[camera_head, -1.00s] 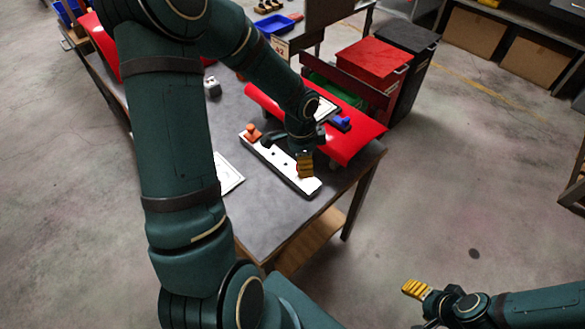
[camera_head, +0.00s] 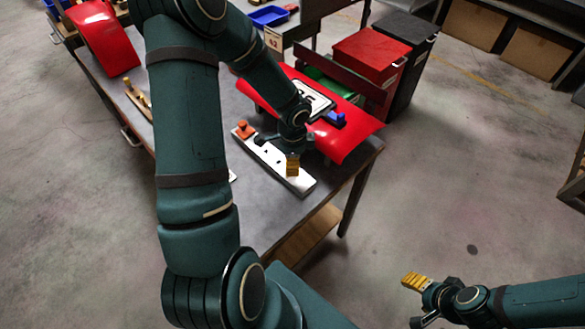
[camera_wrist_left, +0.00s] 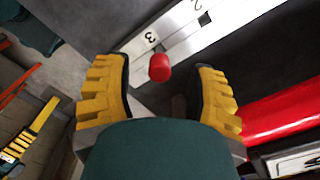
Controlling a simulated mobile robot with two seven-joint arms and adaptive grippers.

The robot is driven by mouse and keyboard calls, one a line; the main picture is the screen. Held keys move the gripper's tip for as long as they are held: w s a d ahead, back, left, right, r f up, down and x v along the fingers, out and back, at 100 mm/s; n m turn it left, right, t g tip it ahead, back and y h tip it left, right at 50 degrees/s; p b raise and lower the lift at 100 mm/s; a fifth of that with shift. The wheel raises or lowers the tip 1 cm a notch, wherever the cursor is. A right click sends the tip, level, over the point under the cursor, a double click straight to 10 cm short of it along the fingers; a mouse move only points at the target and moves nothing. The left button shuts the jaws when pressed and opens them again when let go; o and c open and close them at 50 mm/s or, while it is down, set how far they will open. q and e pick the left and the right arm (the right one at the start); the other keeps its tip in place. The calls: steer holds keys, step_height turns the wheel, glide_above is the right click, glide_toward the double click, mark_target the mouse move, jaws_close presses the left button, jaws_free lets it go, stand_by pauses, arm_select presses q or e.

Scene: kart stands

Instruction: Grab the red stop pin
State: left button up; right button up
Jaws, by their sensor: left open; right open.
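The red stop pin (camera_wrist_left: 160,67) shows in the left wrist view by the number 3 end of a pale numbered plate (camera_wrist_left: 190,40). My left gripper (camera_wrist_left: 162,78) is open, with its yellow fingers on either side of the pin and a gap to each. I cannot tell how far the pin sits from the fingers in depth. In the head view my left gripper (camera_head: 279,152) is over the plate (camera_head: 297,183), and the pin is not clearly seen there. My right gripper (camera_head: 413,300) is open and empty over the floor at the lower right.
An orange knob (camera_head: 243,131) stands at the plate's far left end. A curved red panel (camera_head: 352,140) with a blue block (camera_head: 336,118) lies beside the plate on the grey table (camera_head: 262,208). Red and black bins stand behind. The floor at right is clear.

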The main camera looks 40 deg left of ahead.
arm_select(q)
steer(key=shift+f, duration=1.55)
jaws_close()
steer(key=shift+r, duration=0.15)
